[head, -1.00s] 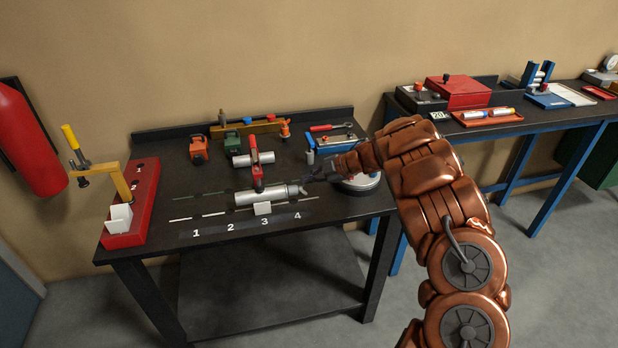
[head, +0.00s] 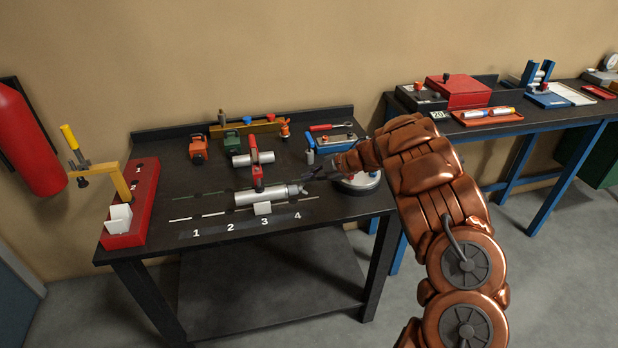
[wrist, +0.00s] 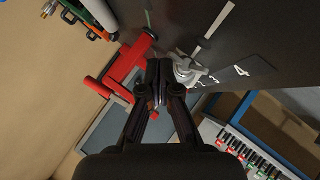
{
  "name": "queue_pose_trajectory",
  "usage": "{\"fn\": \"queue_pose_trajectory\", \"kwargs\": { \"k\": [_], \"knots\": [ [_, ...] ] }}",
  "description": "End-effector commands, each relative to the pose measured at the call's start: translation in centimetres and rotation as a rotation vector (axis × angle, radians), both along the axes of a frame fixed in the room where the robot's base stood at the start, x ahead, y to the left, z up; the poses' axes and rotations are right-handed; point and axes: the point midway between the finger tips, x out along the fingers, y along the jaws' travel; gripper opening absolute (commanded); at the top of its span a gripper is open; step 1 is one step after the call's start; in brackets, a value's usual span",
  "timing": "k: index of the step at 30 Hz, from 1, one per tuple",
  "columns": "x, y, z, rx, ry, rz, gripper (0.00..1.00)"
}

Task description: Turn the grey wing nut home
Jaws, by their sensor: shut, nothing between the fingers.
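The grey wing nut (head: 298,190) sits at the right end of a silver cylinder (head: 258,195) lying on the dark bench. In the wrist view the wing nut (wrist: 187,70) shows just right of my fingertips. My gripper (head: 308,176) is shut and empty, just right of and beside the wing nut in the head view. In the wrist view the dark fingers (wrist: 159,72) are together. I cannot tell whether they touch the wing nut.
A red clamp (head: 256,170) stands over the cylinder. A white block (head: 262,208) is in front of it, by the numbered strip (head: 247,224). A round grey-topped object (head: 358,184) lies under my forearm. A red rack (head: 128,236) stands at the bench's left.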

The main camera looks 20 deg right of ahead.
Motion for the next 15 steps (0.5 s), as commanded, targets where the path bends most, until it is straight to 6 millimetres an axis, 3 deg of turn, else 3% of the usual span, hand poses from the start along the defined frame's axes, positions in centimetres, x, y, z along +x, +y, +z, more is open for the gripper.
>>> {"fn": "queue_pose_trajectory", "kwargs": {
  "k": [15],
  "knots": [
    [0.0,0.2,2.1,-0.001,0.000,0.002,0.00]
  ]
}}
